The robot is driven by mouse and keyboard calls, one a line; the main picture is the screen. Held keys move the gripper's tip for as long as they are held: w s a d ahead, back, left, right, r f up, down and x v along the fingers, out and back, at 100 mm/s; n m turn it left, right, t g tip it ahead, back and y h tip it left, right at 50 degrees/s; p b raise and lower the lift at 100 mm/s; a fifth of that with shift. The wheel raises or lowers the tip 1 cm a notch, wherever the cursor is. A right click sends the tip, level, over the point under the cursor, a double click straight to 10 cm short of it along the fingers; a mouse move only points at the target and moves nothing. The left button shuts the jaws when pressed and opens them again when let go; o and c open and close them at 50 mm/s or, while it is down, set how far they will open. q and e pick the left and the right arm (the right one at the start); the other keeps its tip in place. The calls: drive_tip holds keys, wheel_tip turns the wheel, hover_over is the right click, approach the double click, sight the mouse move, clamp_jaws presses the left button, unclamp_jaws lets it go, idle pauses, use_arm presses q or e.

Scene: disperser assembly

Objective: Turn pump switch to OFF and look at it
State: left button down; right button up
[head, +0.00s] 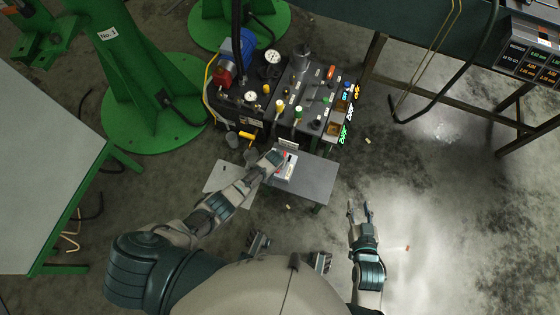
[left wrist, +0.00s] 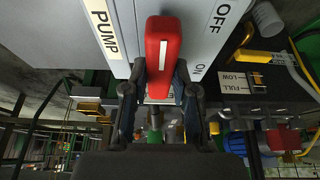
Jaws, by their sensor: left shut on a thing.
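The pump switch is a red handle with a white line (left wrist: 163,45) on a grey box (left wrist: 190,40) labelled PUMP, OFF and ON. In the left wrist view it stands upright in the picture, between the PUMP label and the OFF and ON labels; I cannot tell which setting it is at. My left gripper (left wrist: 160,88) is shut on the handle's near end, one finger on each side. In the head view, my left gripper (head: 275,157) is at the switch box (head: 287,166) and hides part of it. My right gripper (head: 360,209) is open and empty, apart to the right.
The box stands on a small grey table (head: 316,178). Behind it is a panel with gauges, knobs and lit displays (head: 312,100). Green machine bases (head: 150,105) and a pale table (head: 45,170) are at left. A dark bench (head: 400,40) is at upper right. Floor at right is mostly clear.

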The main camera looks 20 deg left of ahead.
use_arm(q)
drive_tip(key=shift+s+a+f, duration=0.1)
drive_tip(key=shift+s+f, duration=0.1)
drive_tip(key=shift+s, duration=0.05)
drive_tip(key=c, duration=0.9)
unclamp_jaws()
drive_tip(key=shift+w, duration=0.1)
drive_tip(key=shift+r, duration=0.1)
drive_tip(key=shift+r, duration=0.55)
drive_tip(key=v, duration=1)
drive_tip(key=shift+s+r, duration=0.25)
drive_tip(key=shift+r, duration=0.05)
drive_tip(key=shift+s, duration=0.1)
